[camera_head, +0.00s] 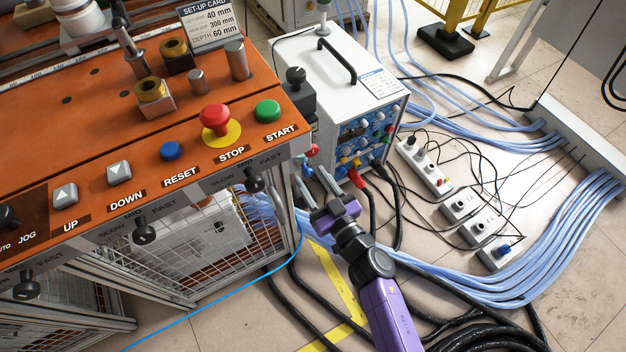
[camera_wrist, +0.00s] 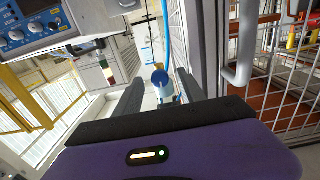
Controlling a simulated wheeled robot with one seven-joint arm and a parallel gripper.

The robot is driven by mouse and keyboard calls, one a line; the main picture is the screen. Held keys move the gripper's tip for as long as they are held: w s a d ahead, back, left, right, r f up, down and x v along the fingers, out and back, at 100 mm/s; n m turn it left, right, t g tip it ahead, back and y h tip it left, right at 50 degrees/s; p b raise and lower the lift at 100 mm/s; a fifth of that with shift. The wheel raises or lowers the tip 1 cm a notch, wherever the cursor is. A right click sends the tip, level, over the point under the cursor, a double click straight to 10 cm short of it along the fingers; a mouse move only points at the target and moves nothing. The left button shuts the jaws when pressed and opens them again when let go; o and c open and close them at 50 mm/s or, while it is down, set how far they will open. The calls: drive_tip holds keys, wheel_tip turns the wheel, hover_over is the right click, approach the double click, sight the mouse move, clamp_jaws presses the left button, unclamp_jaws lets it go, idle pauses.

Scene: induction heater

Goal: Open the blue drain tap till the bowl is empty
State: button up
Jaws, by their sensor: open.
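In the wrist view, a small round blue part (camera_wrist: 160,77), which looks like the drain tap, shows between my fingers and beyond them. A pale bluish body (camera_wrist: 167,91) adjoins it and could be the bowl; its contents are too small to tell. My gripper (camera_wrist: 159,84) is open, with one dark finger on each side of the blue part in the picture. I cannot see contact. In the head view, my gripper (camera_head: 312,180) reaches between the orange-topped machine (camera_head: 110,110) and the white power unit (camera_head: 345,75).
The machine's mesh side (camera_head: 215,235) stands left of my gripper; a grey handle (camera_wrist: 246,45) and mesh show at right in the wrist view. Black cables (camera_head: 373,205), blue hoses (camera_head: 480,280) and power strips (camera_head: 425,165) cover the floor at right. A thin blue line (camera_head: 235,295) runs below.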

drive_tip(key=shift+w+a, duration=0.1)
clamp_jaws()
